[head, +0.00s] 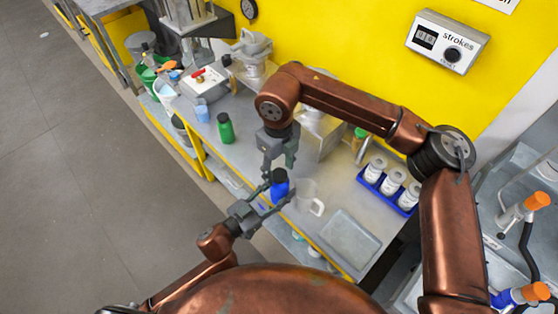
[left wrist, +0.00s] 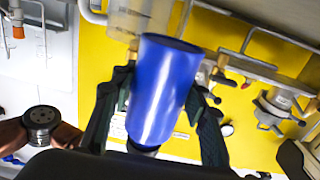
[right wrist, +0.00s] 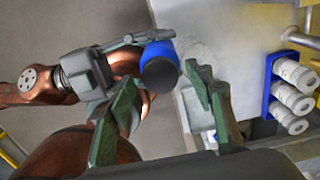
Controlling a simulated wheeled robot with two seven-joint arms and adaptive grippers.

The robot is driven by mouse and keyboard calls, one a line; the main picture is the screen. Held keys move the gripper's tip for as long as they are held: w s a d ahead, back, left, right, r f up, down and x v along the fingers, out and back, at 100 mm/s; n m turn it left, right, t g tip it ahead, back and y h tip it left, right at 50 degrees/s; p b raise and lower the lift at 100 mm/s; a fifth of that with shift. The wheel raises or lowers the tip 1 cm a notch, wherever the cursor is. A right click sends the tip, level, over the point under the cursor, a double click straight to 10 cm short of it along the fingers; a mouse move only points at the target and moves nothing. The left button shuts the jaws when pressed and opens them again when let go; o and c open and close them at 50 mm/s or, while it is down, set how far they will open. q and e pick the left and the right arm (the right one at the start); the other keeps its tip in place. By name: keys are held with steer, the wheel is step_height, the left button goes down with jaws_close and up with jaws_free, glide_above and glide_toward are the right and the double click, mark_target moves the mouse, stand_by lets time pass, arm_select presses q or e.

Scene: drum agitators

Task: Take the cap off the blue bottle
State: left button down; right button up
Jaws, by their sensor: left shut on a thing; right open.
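The blue bottle (head: 280,191) is held up near the front edge of the bench, with a dark cap (head: 279,175) on its top. My left gripper (head: 264,207) is shut around the bottle's body. The bottle fills the middle of the left wrist view (left wrist: 163,90), between the left fingers (left wrist: 160,95). My right gripper (head: 274,168) is open, pointing down just above the cap. In the right wrist view the round dark cap (right wrist: 160,74) lies between the spread right fingers (right wrist: 160,80). I cannot tell whether either finger touches it.
A clear jug (head: 307,198) stands close to the right of the bottle. A blue rack (head: 368,184) with white jars and a grey tray (head: 349,240) are farther right. A green bottle (head: 225,128) stands to the left. The yellow wall is behind.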

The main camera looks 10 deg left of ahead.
steer(key=shift+f, duration=0.45)
steer(key=shift+c, duration=0.2)
steer(key=c, duration=1.2)
steer(key=shift+n, duration=0.3)
steer(key=shift+c, duration=0.2)
steer(key=shift+r, duration=0.25)
steer(key=shift+r, duration=0.9)
